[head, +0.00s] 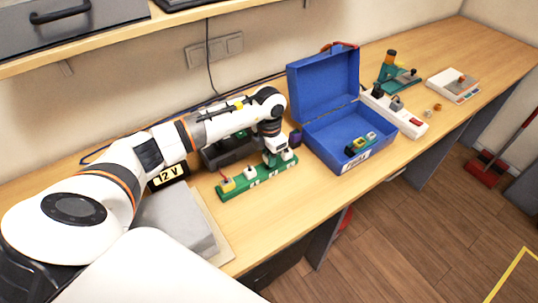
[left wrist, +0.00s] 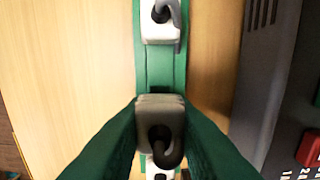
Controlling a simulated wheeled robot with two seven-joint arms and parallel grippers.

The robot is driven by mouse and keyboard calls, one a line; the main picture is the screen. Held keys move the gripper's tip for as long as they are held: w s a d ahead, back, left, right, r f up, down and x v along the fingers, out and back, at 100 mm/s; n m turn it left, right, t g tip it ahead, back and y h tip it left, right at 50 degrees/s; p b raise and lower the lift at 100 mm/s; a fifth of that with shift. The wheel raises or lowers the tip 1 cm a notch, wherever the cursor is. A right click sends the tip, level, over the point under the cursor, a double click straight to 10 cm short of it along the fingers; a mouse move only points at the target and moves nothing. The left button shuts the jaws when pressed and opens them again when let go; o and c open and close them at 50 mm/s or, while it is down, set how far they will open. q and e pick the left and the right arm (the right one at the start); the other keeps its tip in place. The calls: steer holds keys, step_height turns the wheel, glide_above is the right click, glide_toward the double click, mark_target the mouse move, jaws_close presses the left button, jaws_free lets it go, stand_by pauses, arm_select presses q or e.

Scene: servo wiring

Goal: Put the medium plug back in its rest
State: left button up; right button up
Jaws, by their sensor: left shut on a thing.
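The green plug rest (head: 232,193) lies on the bench in front of my left arm. My left gripper (head: 272,160) points down over the rest between the white plugs. In the left wrist view its green fingers (left wrist: 160,118) are shut on a grey plug (left wrist: 160,105) with a dark cable, over the green strip (left wrist: 160,72). I cannot tell whether this plug is seated. My right gripper is not in view.
A dark device (head: 225,154) stands just behind the rest, near a 12 V sign (head: 168,176). An open blue case (head: 325,78) is to the right, then a white power strip (head: 408,122). A grey block (head: 175,222) lies left of the rest.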

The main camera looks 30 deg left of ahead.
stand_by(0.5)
arm_select(q)
steer(key=shift+f+b, duration=1.05)
steer(key=o, duration=1)
steer(key=shift+o, duration=0.2)
steer(key=shift+r, duration=0.15)
step_height(320, 180, up, 12)
steer(key=shift+f+b, duration=0.1)
steer(key=shift+b, duration=1.05)
